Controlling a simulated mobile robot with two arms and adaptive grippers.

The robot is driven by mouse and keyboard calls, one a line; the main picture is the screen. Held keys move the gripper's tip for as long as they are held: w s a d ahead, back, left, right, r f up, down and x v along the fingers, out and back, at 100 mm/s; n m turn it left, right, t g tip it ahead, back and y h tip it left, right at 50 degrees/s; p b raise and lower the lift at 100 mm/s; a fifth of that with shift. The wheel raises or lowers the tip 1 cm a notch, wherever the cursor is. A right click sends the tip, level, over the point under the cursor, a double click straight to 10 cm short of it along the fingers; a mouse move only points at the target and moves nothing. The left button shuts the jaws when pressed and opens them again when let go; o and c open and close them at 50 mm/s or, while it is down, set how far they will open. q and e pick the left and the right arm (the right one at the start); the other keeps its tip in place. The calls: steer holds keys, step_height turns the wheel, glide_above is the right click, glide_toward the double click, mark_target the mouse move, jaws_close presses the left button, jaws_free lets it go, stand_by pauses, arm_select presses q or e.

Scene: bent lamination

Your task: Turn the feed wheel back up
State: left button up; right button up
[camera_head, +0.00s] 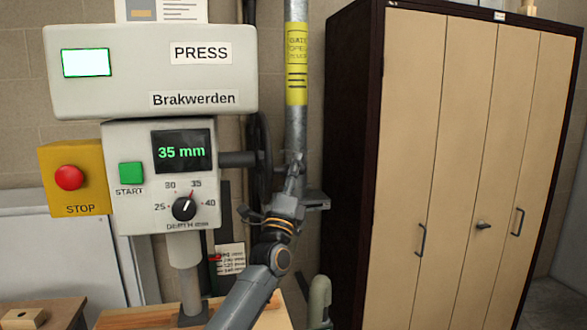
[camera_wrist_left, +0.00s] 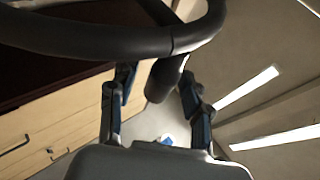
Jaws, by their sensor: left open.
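The feed wheel (camera_head: 263,150) is a dark wheel on the right side of the press, seen nearly edge-on at the end of a short shaft. My left gripper (camera_head: 284,192) is at its lower right, with the arm coming up from below. In the left wrist view the wheel's black rim (camera_wrist_left: 90,38) curves across the top, and a black handle (camera_wrist_left: 166,78) sticks out from it. The handle's end lies between the two fingers of my open left gripper (camera_wrist_left: 156,88); contact cannot be told. My right gripper is out of view.
The press display (camera_head: 182,151) reads 35 mm, above a depth knob (camera_head: 184,208). A green start button (camera_head: 131,173) and a red stop button (camera_head: 69,178) are at left. A grey pole (camera_head: 296,130) stands right behind the wheel, and a tall cabinet (camera_head: 440,150) fills the right.

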arm_select(q)
jaws_close()
steer(key=shift+r, duration=0.1)
stand_by(0.3)
